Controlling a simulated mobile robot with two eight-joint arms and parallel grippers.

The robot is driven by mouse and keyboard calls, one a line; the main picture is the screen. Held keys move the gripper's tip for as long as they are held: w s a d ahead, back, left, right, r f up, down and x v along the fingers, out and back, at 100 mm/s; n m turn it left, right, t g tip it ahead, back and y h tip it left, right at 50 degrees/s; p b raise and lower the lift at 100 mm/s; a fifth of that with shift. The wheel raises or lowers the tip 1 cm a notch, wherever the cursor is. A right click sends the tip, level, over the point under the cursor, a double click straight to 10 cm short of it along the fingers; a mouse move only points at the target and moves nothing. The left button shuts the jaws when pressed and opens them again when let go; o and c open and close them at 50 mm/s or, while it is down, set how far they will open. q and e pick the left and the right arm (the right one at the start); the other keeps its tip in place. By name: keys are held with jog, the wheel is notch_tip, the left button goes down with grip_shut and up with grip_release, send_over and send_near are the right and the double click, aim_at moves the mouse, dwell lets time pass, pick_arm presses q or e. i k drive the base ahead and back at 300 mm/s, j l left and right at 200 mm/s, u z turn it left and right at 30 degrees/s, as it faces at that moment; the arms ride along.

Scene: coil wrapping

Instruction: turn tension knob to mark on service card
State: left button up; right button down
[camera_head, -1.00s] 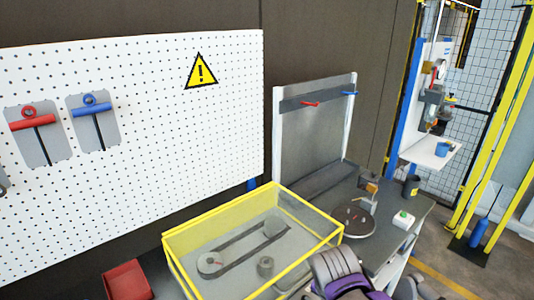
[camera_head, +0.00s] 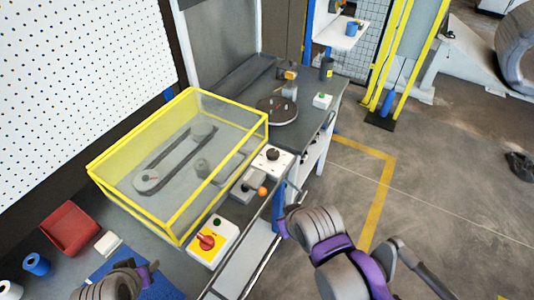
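A white box with a black round knob (camera_head: 272,155) sits at the right end of the yellow-framed guard, near the bench's front edge; it may be the tension knob, but its scale is too small to read. I cannot pick out a service card with certainty; a small white block (camera_head: 108,243) lies left of the guard. Purple and grey links of my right arm stand in front of the bench at lower centre, and part of my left arm shows at the bottom left. I see no fingertips of either gripper, and nothing of mine touches the knob.
The yellow-framed clear guard (camera_head: 183,222) covers a belt and pulleys. A red rotary switch (camera_head: 206,242) and a grey box with an orange knob (camera_head: 262,191) stand along its front. A red bin (camera_head: 70,228) and blue spool (camera_head: 36,264) are left. Open floor lies right.

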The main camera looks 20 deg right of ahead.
aim_at(273, 155)
jog(key=u, duration=0.45)
jog(key=l+u, duration=0.1)
jog(key=u, duration=0.35)
jog(key=k+u, duration=0.1)
jog(key=u, duration=0.35)
jog(key=l+u, duration=0.1)
jog(key=u, duration=0.85)
jog(key=k+l+z, duration=0.2)
jog(key=z, duration=0.2)
jog(key=k+l+z, duration=0.2)
jog(key=z, duration=0.2)
jog(key=k+l+z, duration=0.15)
jog(key=l+z, duration=0.2)
